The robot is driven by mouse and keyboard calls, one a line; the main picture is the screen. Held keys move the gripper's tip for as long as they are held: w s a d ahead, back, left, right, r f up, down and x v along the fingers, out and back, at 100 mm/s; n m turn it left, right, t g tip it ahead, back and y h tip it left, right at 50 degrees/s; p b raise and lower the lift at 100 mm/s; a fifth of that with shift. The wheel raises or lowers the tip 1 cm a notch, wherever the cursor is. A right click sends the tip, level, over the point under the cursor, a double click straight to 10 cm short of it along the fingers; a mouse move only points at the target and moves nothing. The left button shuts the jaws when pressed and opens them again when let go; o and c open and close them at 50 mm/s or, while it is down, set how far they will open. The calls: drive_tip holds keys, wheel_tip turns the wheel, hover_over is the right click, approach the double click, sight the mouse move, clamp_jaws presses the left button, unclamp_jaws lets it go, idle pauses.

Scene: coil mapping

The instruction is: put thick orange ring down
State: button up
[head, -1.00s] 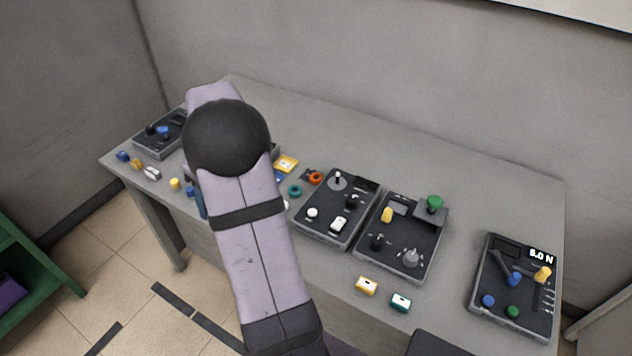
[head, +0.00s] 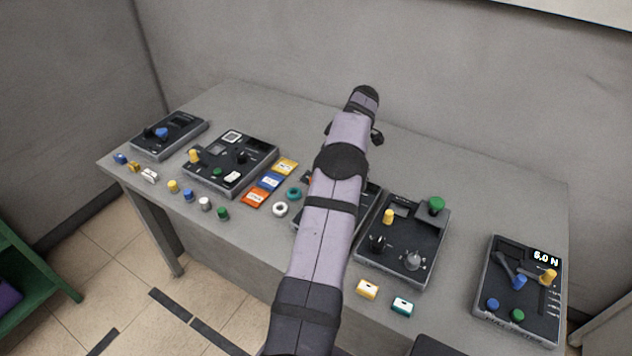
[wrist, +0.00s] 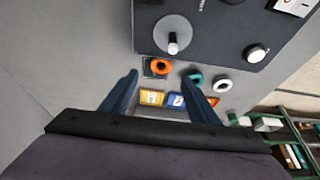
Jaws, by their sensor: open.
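The thick orange ring (wrist: 160,65) lies on a small dark square on the table in the wrist view. My gripper (wrist: 160,79) is open, with its two blue fingers apart and nothing between them that I can see. The ring appears just beyond the fingertips, apart from both fingers; the height gap is hard to tell.
A teal ring (head: 293,194) and a white ring (head: 280,209) lie beside the colored cards (head: 270,181). A control panel (wrist: 210,30) with a round disc and post (wrist: 173,40) is close by. Other panels stand left and right; the table's back strip is clear.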

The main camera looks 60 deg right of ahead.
drive_tip(key=shift+p+x, duration=1.45)
drive_tip(key=shift+x, duration=2.1)
drive_tip(key=shift+s+a, duration=0.1)
drive_tip(key=shift+s, duration=0.05)
drive_tip(key=c, duration=1.2)
drive_tip(key=shift+c, duration=0.2)
